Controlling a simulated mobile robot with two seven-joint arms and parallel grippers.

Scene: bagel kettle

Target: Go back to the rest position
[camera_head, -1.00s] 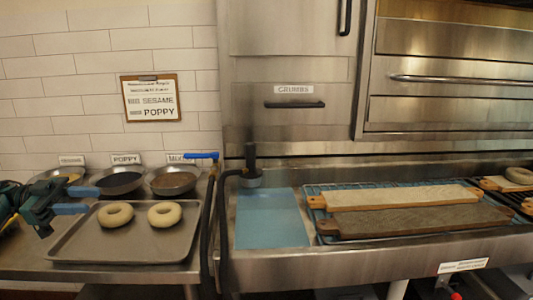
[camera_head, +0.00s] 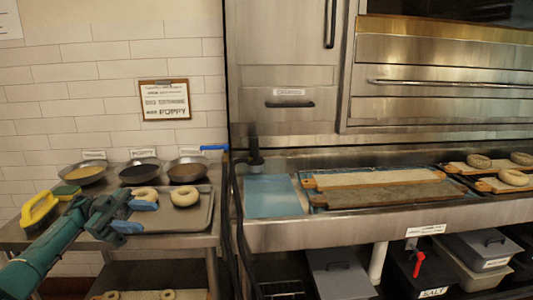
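My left gripper (camera_head: 138,216) comes in from the lower left on its green arm. Its two blue fingers are spread with a gap between them, and nothing shows in the gap. In this view it overlaps the left part of the metal tray (camera_head: 205,225). Two pale bagels lie on the tray: the left bagel (camera_head: 145,194) is just behind the upper finger, and the right bagel (camera_head: 185,197) is clear of it. Whether the fingers touch the tray or left bagel cannot be told. My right gripper is not in view.
Three bowls stand behind the tray: left (camera_head: 84,174), middle (camera_head: 139,173) and right (camera_head: 187,172). A blue-handled pipe rises right of the tray. A yellow-handled object (camera_head: 40,212) is at the left.

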